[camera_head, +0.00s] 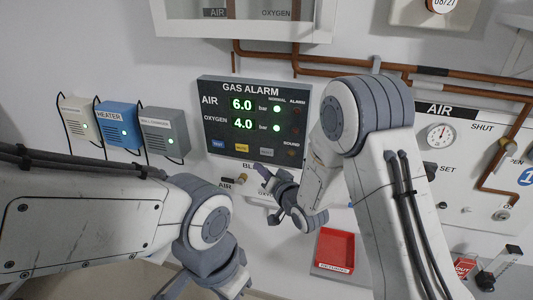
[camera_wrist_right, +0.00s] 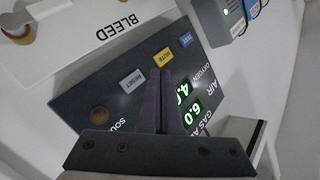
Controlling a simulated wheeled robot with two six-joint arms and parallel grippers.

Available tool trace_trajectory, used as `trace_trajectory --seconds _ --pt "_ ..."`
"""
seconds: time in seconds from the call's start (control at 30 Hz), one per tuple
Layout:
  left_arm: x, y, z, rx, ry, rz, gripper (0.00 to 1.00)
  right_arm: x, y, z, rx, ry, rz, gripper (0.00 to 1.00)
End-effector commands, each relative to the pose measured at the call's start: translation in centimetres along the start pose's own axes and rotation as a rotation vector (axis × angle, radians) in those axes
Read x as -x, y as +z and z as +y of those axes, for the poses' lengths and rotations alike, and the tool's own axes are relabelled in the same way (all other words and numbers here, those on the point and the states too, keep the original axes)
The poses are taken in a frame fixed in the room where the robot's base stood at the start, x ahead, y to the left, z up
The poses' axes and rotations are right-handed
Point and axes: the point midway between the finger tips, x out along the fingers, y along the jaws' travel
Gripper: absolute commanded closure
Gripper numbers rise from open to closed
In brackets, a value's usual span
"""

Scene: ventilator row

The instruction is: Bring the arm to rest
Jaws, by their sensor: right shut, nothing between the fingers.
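My right arm comes up from the bottom right in the head view and bends down and left at its grey joint. Its gripper (camera_head: 264,172) hangs just in front of the lower edge of the gas alarm panel (camera_head: 255,88). In the right wrist view the two dark fingers of the right gripper (camera_wrist_right: 164,75) are together with nothing between them. They point across the gas alarm panel (camera_wrist_right: 95,100) near its reset and mute buttons; I cannot tell the gap to the panel.
A beige box (camera_head: 77,120), a blue heater box (camera_head: 118,124) and a grey box (camera_head: 165,131) hang left of the panel. A red tray (camera_head: 335,250) is below right. Copper pipes (camera_head: 300,62) run above; a pressure gauge (camera_head: 440,136) is at right.

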Motion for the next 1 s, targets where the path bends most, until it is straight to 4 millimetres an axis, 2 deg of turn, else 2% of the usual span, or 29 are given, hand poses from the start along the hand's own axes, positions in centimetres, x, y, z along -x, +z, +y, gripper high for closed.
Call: trace_trajectory --seconds 0.37,0.47,0.57,0.67,0.77,0.87,1.0 --pt "-0.1 0.0 0.0 0.004 0.0 0.0 1.0 0.1 0.2 -0.3 0.017 0.013 -0.02 1.0" --pt "-0.4 0.0 0.0 0.003 0.0 0.0 1.0 0.6 1.0 -1.1 0.066 0.057 -0.089 1.0" --pt "-0.9 0.1 -0.1 0.003 0.0 0.0 1.0 2.0 2.5 -2.1 0.143 0.126 -0.206 1.0" --pt "-1.4 0.1 -0.1 0.003 0.0 0.0 1.0 4.5 4.2 -3.1 0.228 0.198 -0.35 1.0" --pt "-1.8 0.1 -0.1 0.002 0.0 0.0 1.0 8.1 6.1 -4.0 0.305 0.255 -0.506 1.0" --pt "-2.2 0.1 -0.2 0.002 0.0 0.0 1.0 12.4 7.9 -4.8 0.379 0.294 -0.67 1.0" --pt "-2.8 0.1 -0.2 0.002 0.0 0.0 1.0 19.7 10.3 -5.8 0.471 0.319 -0.915 1.0"
